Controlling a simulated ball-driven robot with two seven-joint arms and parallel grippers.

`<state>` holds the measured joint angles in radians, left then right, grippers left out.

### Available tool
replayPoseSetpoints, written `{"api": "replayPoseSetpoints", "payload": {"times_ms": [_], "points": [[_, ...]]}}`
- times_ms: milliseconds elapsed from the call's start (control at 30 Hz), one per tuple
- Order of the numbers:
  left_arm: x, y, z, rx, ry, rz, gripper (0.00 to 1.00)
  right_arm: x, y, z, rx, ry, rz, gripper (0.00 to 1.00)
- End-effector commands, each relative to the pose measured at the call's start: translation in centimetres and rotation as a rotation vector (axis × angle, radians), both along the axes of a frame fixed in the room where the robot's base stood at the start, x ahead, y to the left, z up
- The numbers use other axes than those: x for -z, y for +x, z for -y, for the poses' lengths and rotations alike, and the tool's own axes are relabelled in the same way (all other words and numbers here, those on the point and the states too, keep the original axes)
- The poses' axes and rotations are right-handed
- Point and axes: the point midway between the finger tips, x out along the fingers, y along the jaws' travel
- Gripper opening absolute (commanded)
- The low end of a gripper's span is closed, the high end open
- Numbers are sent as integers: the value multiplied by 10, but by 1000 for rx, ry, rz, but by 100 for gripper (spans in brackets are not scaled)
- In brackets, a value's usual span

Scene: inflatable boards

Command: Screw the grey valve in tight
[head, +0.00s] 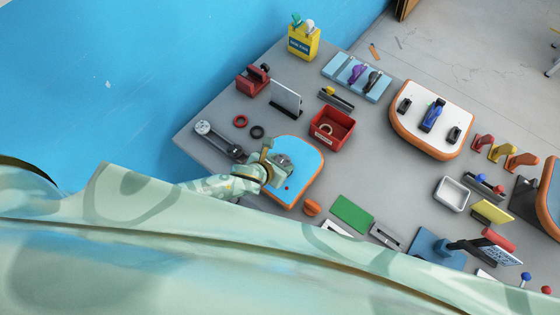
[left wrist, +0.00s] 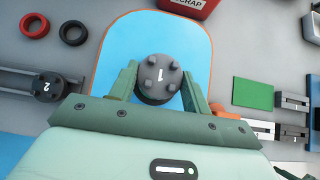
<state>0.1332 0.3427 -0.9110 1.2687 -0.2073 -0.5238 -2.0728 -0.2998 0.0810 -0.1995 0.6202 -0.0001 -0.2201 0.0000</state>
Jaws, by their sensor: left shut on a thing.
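The grey valve (left wrist: 158,72) is a dark round cap with raised knobs and the number 1 on top. It sits on a blue board with an orange edge (left wrist: 190,30), which lies on the grey table. My left gripper (left wrist: 160,84) is shut on the valve, one green finger on each side of it. In the head view my left gripper (head: 270,164) reaches in from the left over the same board (head: 307,165). The valve shows there only in part as a small grey piece (head: 284,160). Its seat is hidden under the cap. My right gripper is not in view.
A grey tool marked 2 (left wrist: 48,86) lies left of the board. Red (head: 240,121) and black (head: 257,132) rings and a red scrap bin (head: 332,128) are behind it. A green mat (head: 352,214) lies to the right. A white-topped board (head: 436,112) stands farther right.

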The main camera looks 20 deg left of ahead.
Motion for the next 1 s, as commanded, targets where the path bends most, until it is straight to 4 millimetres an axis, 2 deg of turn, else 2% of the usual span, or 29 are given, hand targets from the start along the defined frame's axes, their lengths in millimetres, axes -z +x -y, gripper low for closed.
{"api": "replayPoseSetpoints", "payload": {"times_ms": [700,733,800,833,1000], "points": [[19,0,0,1,0,0,26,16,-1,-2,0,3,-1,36],[19,0,0,1,-1,0,51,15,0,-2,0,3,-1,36],[18,0,0,1,-1,0,70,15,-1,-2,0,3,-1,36],[18,0,0,1,-1,0,73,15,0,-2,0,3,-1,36],[18,0,0,0,0,0,73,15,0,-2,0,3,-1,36]]}}
